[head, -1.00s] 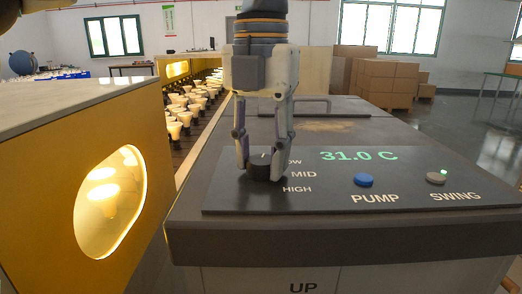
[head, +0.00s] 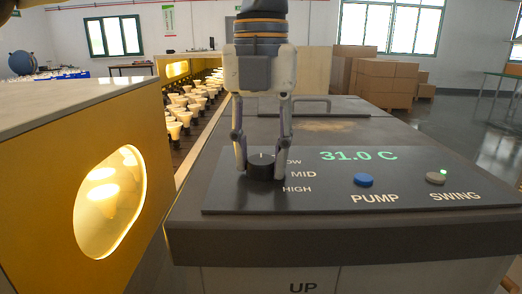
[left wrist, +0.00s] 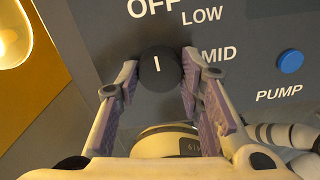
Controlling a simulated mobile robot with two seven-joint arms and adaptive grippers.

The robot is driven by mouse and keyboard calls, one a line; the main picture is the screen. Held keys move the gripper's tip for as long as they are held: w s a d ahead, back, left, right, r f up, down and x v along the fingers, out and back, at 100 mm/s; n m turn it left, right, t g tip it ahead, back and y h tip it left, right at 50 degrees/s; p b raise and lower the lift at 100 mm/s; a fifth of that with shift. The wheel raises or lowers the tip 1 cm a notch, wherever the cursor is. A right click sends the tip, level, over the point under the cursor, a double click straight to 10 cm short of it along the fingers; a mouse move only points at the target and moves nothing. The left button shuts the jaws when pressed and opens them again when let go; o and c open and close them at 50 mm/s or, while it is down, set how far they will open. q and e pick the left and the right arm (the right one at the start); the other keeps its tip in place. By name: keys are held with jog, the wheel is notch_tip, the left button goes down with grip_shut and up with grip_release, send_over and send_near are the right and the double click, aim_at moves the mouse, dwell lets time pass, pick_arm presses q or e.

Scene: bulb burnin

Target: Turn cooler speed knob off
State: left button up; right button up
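The black round speed knob (head: 261,166) stands on the dark panel; it also shows in the left wrist view (left wrist: 160,76). Its white mark points up toward the OFF label (left wrist: 152,8) in the left wrist view. LOW, MID and HIGH are printed to its right. My left gripper (head: 262,168) reaches down from above, with one finger on each side of the knob. The fingers are open, with small gaps to the knob. In the head view the gripper hides the OFF label. My right gripper is not in view.
A blue PUMP button (head: 363,180) and a grey SWING switch (head: 436,178) with a lit green light sit to the right on the panel. The display (head: 358,155) reads 31.0 C. A yellow-sided housing (head: 60,150) with a glowing window stands at left.

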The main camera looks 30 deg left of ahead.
aim_at(261, 159)
pick_arm(q)
jog(key=o, duration=0.4)
jog(key=shift+o, duration=0.2)
notch_tip(261, 159, up, 12)
dwell(0.4)
